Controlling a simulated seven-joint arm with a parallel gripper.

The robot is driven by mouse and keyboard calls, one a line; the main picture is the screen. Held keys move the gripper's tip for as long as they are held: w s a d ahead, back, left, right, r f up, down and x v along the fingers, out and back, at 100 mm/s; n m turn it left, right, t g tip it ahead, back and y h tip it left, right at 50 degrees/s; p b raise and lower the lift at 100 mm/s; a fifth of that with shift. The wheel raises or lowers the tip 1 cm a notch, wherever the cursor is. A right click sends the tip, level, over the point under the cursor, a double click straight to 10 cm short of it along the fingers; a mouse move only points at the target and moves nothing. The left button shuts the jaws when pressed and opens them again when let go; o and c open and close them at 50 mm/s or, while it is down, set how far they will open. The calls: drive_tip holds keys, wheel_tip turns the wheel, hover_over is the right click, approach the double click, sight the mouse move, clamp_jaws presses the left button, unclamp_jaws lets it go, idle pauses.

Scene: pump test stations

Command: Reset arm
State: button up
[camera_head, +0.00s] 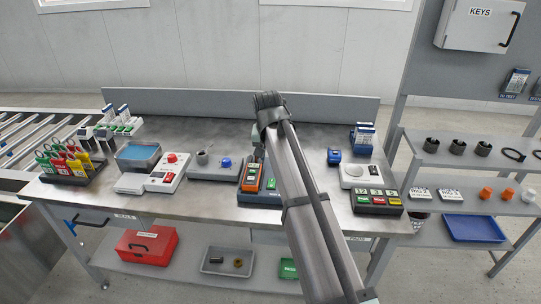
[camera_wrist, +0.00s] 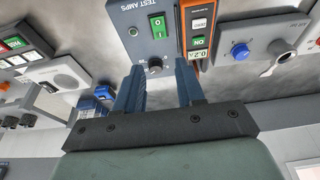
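My gripper (camera_wrist: 158,78) shows in the wrist view as two blue fingers standing apart, with nothing between them. Just beyond the fingertips is a blue-grey box marked TEST AMPS (camera_wrist: 140,35) with a black knob (camera_wrist: 154,65) and a green switch. An orange meter (camera_wrist: 193,45) with ZERO and ON buttons stands beside it. In the head view my arm reaches up over the bench (camera_head: 225,205), and the gripper is mostly hidden behind it. The orange meter also shows there (camera_head: 251,178), left of the arm. I cannot tell whether the fingers touch anything.
On the bench left of my arm are a blue-knob station (camera_head: 225,165), a red-button station (camera_head: 167,175), a blue tray (camera_head: 138,155) and colored tags (camera_head: 65,162). On the right are a scale (camera_head: 358,174) and a button box (camera_head: 376,201). A shelf rack (camera_head: 465,165) stands at far right.

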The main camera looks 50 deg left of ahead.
idle(0.4)
